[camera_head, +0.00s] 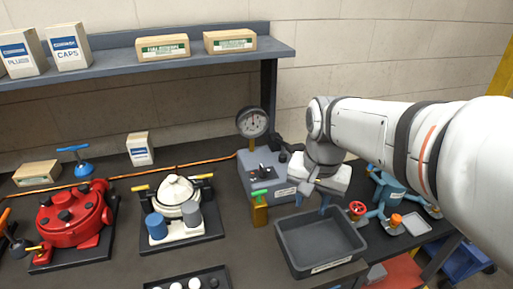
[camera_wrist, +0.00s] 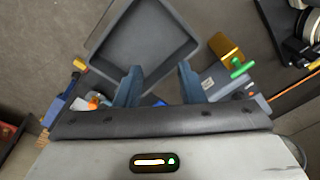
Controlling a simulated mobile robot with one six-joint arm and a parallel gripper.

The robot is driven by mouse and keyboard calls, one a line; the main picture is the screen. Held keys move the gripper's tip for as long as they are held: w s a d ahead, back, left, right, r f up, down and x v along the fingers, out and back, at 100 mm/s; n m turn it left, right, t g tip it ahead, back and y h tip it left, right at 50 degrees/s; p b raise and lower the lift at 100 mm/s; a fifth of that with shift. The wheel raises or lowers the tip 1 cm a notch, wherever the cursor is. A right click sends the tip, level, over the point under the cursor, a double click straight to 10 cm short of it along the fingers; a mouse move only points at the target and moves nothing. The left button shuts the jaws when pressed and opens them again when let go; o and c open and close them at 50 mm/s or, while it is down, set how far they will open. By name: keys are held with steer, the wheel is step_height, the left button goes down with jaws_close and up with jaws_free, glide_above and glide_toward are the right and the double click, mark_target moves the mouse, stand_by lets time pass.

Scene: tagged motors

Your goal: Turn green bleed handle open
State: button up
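The green bleed handle (camera_head: 259,192) sits on top of a brass-coloured block (camera_head: 260,212) at the front left of the grey gauge unit. In the wrist view the green handle (camera_wrist: 242,69) is right of the fingers, beside the brass block (camera_wrist: 226,47). My gripper (camera_wrist: 159,84) is open, with its two blue-grey fingers apart and nothing between them. In the head view my gripper (camera_head: 322,200) hangs above the back of the grey bin, to the right of the green handle and apart from it.
The empty grey bin (camera_head: 290,250) stands right of the handle. A round gauge (camera_head: 252,122) rises behind it. A white motor (camera_head: 180,190) and a red motor (camera_head: 72,218) stand left. A blue valve assembly with a red knob (camera_head: 357,209) is at right.

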steer(key=w+a+r+m+g, duration=0.1)
steer(key=w+a+m+g, duration=0.1)
steer(key=w+a+m, duration=0.5)
steer(key=m+g, duration=0.1)
steer(key=m, duration=0.2)
glide_toward(259, 196)
steer(key=shift+h, duration=0.4)
steer(key=shift+s+a+f+p, duration=0.15)
steer(key=shift+f+p, duration=0.1)
steer(key=shift+f, duration=1.65)
steer(key=shift+s+d+f+p, duration=0.1)
steer(key=shift+s+f+p, duration=0.1)
steer(key=shift+f, duration=1.7)
